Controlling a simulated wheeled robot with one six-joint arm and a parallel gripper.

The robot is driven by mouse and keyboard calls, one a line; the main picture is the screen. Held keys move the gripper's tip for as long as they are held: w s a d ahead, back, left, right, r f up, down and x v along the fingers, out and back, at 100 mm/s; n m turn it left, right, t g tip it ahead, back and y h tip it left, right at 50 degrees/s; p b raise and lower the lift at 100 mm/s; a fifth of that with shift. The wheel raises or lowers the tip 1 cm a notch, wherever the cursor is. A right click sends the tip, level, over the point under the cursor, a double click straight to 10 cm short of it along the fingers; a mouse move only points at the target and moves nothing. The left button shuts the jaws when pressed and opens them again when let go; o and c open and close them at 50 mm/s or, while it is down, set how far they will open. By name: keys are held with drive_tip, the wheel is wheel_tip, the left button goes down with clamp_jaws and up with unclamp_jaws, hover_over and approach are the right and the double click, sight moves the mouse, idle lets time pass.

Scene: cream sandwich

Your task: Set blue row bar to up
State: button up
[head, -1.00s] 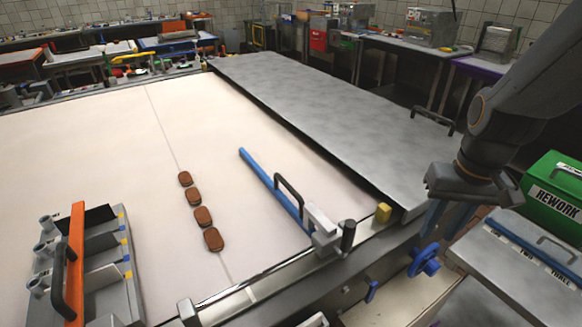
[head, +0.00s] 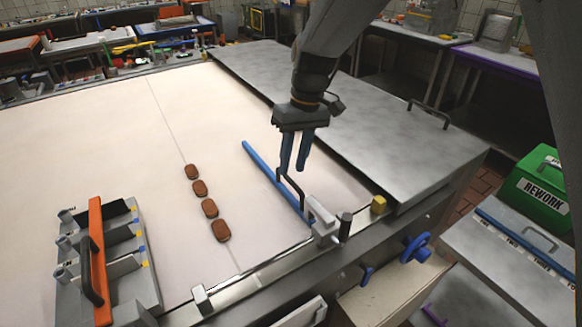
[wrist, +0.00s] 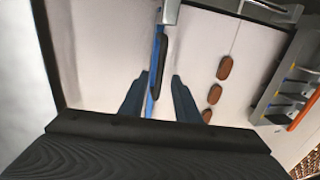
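The blue row bar (head: 272,185) lies low across the white belt, with a black handle (head: 290,190) standing on it and a grey bracket (head: 320,222) at its near end. My gripper (head: 294,168) is above the bar by the handle, fingers pointing down. In the wrist view my gripper (wrist: 160,95) shows its two fingers apart, with the blue bar (wrist: 155,75) and its black handle (wrist: 161,62) between them in the picture. I cannot tell whether the fingers touch the handle.
Several brown biscuits (head: 200,188) lie in a row on the belt (head: 110,130) left of the bar. A grey rack with an orange bar (head: 99,260) stands at the left. A grey metal cover (head: 370,130) lies to the right. A yellow block (head: 378,204) sits near the bracket.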

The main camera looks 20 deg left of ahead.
sight(277, 175)
drive_tip(key=shift+s+a+f+p, duration=0.1)
drive_tip(key=shift+f+p, duration=0.1)
drive_tip(key=shift+f, duration=0.5)
drive_tip(key=shift+s+a+f+p, duration=0.1)
drive_tip(key=shift+f+p, duration=0.05)
drive_tip(key=shift+f, duration=0.55)
clamp_jaws()
drive_tip(key=shift+r, duration=0.1)
